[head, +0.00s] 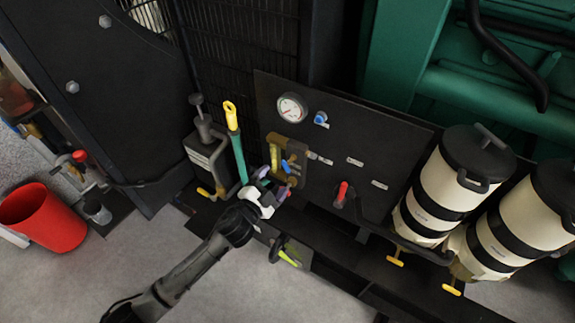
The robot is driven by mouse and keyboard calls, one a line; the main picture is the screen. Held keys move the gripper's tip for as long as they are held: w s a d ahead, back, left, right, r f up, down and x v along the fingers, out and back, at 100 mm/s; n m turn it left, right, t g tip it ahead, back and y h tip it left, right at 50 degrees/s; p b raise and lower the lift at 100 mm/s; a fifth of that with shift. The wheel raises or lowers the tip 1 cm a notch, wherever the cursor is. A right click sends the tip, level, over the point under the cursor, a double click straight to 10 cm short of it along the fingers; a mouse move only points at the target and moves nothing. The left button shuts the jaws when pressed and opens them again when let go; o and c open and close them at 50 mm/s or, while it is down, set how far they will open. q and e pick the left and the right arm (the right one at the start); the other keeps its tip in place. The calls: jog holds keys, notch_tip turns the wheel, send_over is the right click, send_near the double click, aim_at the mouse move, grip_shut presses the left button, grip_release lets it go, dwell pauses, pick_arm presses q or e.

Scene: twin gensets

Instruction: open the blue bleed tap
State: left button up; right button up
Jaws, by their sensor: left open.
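A small blue handle (286,166), which looks like the bleed tap, sits on yellow and brass fittings (275,152) at the left part of the black panel (345,150). A second blue part, a round knob (321,118), is higher on the panel beside the gauge; no label is readable. My left gripper (273,186) is open, just below and left of the blue handle. Its fingers are small and partly overlap the fittings, so I cannot tell whether they touch the handle. My right gripper is not in view.
A green-shafted lever with a yellow grip (235,140) and a black pump (204,140) stand left of the gripper. A red tap handle (342,192) and black-and-white canisters (440,185) are to the right. A red bucket (42,217) stands on the floor at left.

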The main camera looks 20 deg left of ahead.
aim_at(288, 163)
pick_arm(q)
jog(key=b+x, duration=0.1)
jog(key=x, duration=0.7)
jog(key=shift+b, duration=0.3)
jog(key=shift+c, duration=0.2)
jog(key=c, duration=0.8)
jog(key=shift+r+m+p, duration=0.1)
jog(key=shift+m+p, duration=0.2)
jog(key=shift+p, duration=0.25)
jog(key=o, duration=0.8)
jog(key=shift+o, duration=0.2)
